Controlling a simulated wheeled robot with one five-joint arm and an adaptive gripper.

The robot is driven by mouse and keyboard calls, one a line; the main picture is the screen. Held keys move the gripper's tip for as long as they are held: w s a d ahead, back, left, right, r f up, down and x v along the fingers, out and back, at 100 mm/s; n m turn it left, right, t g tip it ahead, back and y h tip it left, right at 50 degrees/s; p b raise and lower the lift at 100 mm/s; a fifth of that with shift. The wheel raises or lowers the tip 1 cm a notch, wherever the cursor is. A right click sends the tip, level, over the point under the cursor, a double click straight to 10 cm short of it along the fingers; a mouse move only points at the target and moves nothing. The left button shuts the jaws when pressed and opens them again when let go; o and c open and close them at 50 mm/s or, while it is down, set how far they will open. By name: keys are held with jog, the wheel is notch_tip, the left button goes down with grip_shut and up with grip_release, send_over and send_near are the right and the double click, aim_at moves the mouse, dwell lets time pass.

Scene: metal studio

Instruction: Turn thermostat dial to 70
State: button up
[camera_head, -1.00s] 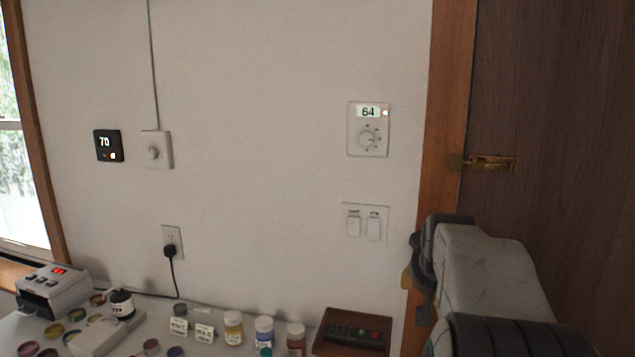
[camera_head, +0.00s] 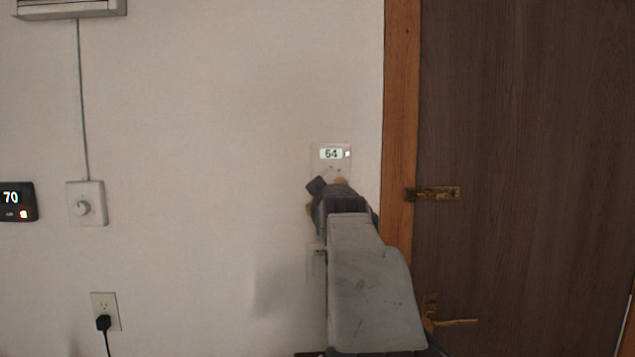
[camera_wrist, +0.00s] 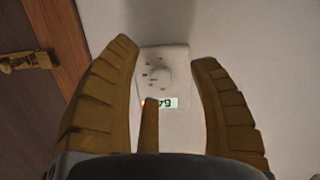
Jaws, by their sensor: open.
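The white thermostat (camera_head: 316,152) hangs on the wall left of the door frame, its lit display (camera_head: 331,154) reading 64. In the head view my gripper (camera_head: 330,185) covers most of its dial. In the wrist view the thermostat appears upside down, with its round white dial (camera_wrist: 159,76) above the display (camera_wrist: 168,103). My gripper (camera_wrist: 164,62) is open, with its brown fingers spread to either side of the dial. A third finger stands below the dial, in front of part of the display. I see no finger clearly touching the dial.
A black panel (camera_head: 17,202) reading 70 and a separate wall knob (camera_head: 83,207) are at left. My arm hides most of the switch plate (camera_head: 315,262) below the thermostat. The door's brass latch (camera_head: 436,193) is close at right. A plugged outlet (camera_head: 105,311) is lower left.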

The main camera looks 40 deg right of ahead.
aim_at(332, 180)
jog(key=shift+n+t+h, duration=0.4)
jog(key=shift+t+h, duration=0.2)
jog(key=shift+w+d+r+p, duration=0.5)
jog(key=shift+w+d+r, duration=0.05)
jog(key=shift+w+d, duration=0.35)
jog(key=shift+w+d+r+p, duration=0.45)
jog(key=shift+w+d+r, duration=0.1)
jog(key=shift+w+d, duration=0.4)
jog(key=shift+w+d+r+p, duration=0.5)
jog(key=shift+w+d+r, duration=0.05)
jog(key=shift+w+d, duration=0.35)
jog(key=shift+s, duration=0.1)
grip_shut()
